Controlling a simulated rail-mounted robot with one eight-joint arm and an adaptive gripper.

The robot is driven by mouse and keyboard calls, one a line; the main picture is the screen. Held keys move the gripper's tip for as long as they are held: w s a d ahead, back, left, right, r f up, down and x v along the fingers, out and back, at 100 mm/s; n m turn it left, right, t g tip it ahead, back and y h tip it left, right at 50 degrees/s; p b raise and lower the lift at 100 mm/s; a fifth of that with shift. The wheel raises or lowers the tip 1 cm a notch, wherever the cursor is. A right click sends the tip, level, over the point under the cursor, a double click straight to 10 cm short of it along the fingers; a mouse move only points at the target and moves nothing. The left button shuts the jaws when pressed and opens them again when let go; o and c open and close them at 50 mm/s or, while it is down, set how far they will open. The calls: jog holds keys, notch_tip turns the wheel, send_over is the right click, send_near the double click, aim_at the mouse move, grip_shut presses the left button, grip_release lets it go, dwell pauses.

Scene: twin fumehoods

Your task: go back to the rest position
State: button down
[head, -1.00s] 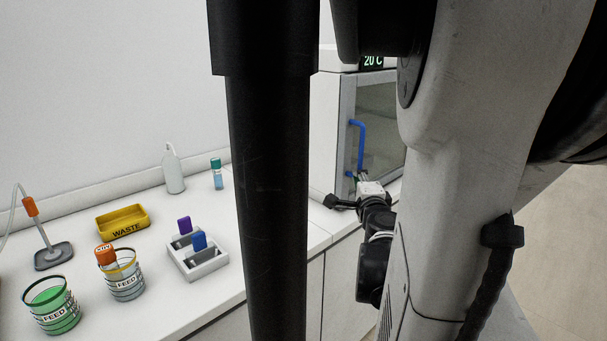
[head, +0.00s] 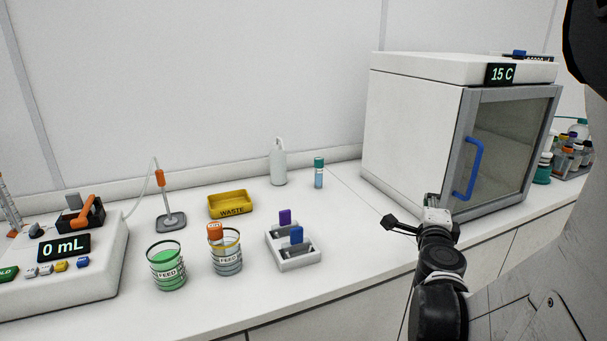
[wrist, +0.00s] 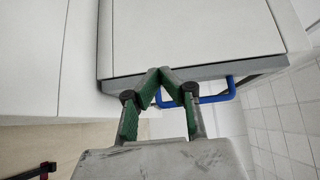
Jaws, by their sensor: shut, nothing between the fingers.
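My gripper (head: 432,202) is in front of the white cabinet (head: 415,130), low and to the left of its blue door handle (head: 470,168) in the head view. In the wrist view my gripper (wrist: 159,72) has its green-padded fingertips together, with nothing between them. The blue handle (wrist: 215,98) is just right of the fingers there, and they look apart from it. The cabinet door is shut. Its display (head: 501,74) reads 15 C.
Bottles (head: 570,150) stand right of the cabinet.

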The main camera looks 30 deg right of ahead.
jog(key=w+a+n+t+y+b, duration=0.1)
jog(key=w+a+n+t+y, duration=0.1)
jog(key=w+a+n+y, duration=0.7)
jog(key=w+a+n+t+y, duration=0.2)
jog(key=w+a+n, duration=0.3)
jog(key=a, duration=0.9)
jog(key=a+n+g+y, duration=0.1)
jog(key=a+n+y, duration=0.25)
jog(key=a, duration=0.55)
jog(key=s+a+f+n+g, duration=0.2)
jog(key=s+a+n+g, duration=0.1)
jog(key=s, duration=0.4)
jog(key=s+a+f+n+g+p, duration=0.1)
jog(key=s+a+f+n+g, duration=0.2)
jog(key=s+n, duration=0.4)
jog(key=shift+s+a+f+g+h, duration=0.35)
jog(key=shift+s+a+g, duration=0.45)
jog(key=shift+a, duration=0.1)
